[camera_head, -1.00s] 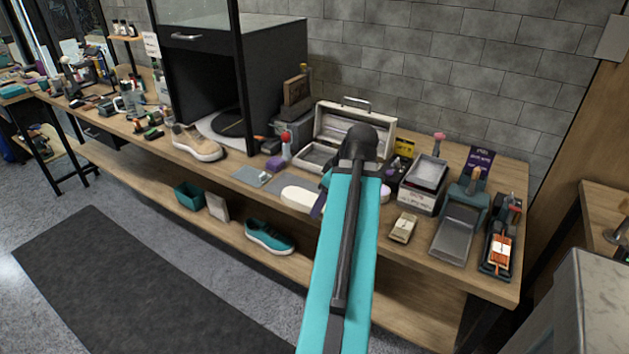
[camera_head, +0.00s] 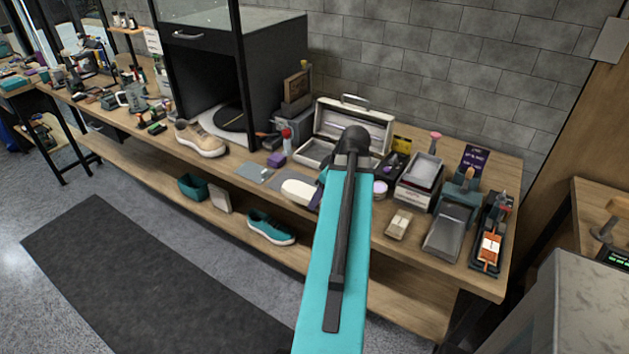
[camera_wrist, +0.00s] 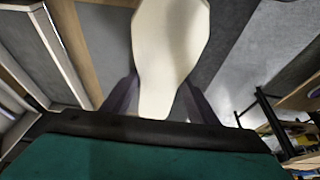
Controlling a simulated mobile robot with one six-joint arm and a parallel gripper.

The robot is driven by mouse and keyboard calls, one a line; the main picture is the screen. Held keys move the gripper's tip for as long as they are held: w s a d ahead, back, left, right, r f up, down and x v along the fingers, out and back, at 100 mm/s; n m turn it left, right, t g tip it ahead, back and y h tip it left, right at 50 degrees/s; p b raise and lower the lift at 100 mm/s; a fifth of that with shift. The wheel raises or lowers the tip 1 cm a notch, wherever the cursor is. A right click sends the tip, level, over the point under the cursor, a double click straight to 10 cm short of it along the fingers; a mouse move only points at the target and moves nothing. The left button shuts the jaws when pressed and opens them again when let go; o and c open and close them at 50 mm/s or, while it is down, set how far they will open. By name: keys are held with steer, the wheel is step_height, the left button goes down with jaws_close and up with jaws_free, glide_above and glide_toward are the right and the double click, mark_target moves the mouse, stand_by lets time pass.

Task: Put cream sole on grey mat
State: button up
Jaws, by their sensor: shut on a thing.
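The cream sole (camera_head: 297,191) is pale and rounded, and its near end is hidden by my arm in the head view. In the wrist view the sole (camera_wrist: 170,40) stretches away between the two purple fingers of my gripper (camera_wrist: 158,95), which is shut on it.
A light grey plate (camera_head: 254,173) lies left of the mat, with a purple block (camera_head: 276,160) behind it. An open case (camera_head: 347,130) stands behind. A beige shoe (camera_head: 203,141) is farther left; boxes and trays (camera_head: 418,178) crowd the right. A teal shoe (camera_head: 270,229) sits on the lower shelf.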

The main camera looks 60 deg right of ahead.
steer(key=w+d+p, duration=0.1)
steer(key=w+d, duration=0.1)
steer(key=w+d+p, duration=0.1)
steer(key=w+d, duration=0.2)
steer(key=w+d+f+p, duration=0.1)
steer(key=w+d, duration=0.1)
steer(key=d, duration=0.1)
steer(key=shift+w, duration=0.15)
steer(key=shift+f, duration=0.15)
stand_by(0.4)
steer(key=shift+f+p, duration=0.8)
steer(key=shift+f, duration=0.8)
steer(key=shift+f, duration=0.1)
steer(key=o, duration=1.3)
steer(key=shift+c, duration=0.2)
steer(key=shift+r, duration=0.2)
steer(key=b+v, duration=0.3)
steer(key=v, duration=0.8)
steer(key=shift+r, duration=0.4)
